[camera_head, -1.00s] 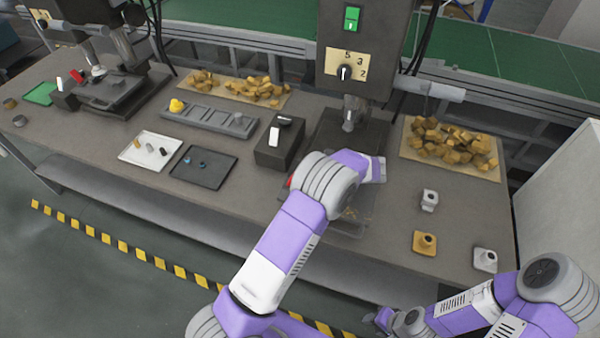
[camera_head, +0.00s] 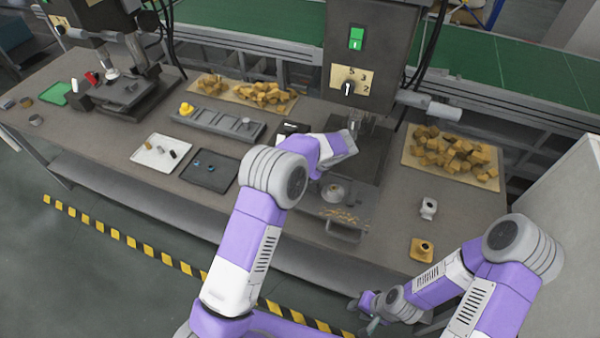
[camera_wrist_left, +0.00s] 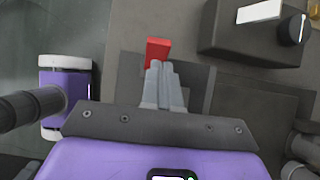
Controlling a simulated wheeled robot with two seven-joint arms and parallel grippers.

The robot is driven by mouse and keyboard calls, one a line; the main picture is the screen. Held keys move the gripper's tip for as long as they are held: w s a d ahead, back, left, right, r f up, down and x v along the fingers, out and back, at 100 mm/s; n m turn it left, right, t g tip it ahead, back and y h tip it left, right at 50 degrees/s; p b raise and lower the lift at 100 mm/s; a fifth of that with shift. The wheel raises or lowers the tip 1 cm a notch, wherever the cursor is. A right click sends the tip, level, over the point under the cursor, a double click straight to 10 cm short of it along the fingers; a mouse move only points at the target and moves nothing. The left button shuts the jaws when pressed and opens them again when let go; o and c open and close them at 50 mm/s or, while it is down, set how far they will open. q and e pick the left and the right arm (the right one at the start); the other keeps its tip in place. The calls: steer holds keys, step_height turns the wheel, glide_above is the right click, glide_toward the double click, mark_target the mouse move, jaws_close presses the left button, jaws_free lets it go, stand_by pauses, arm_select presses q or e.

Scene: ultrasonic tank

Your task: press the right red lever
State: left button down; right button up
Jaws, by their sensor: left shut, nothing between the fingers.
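The right red lever (camera_wrist_left: 157,50) shows in the left wrist view, straight ahead of my left gripper (camera_wrist_left: 159,68). The left gripper's fingers are shut with nothing between them, and their tips meet the lever's near end in the picture. Whether they touch it I cannot tell. In the head view my left arm hides this lever and the left fingers. Another red lever (camera_head: 92,77) is on the machine at the far left. My right gripper (camera_head: 368,314) is low in front of the bench, far from the levers, and too small to read.
The right machine's head (camera_head: 375,45) hangs above my left wrist. A dark block with a white switch (camera_wrist_left: 262,12) stands close to the lever. A black tray (camera_head: 209,171) and a white tray (camera_head: 160,154) lie left of my left arm.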

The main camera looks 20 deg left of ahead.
arm_select(q)
steer(key=shift+r+p, duration=0.45)
steer(key=shift+r, duration=0.25)
step_height(320, 180, up, 10)
steer(key=d+p, duration=0.2)
steer(key=p, duration=0.5)
steer(key=shift+s+d+f, duration=0.15)
steer(key=shift+d+f, duration=0.1)
steer(key=shift+d, duration=0.15)
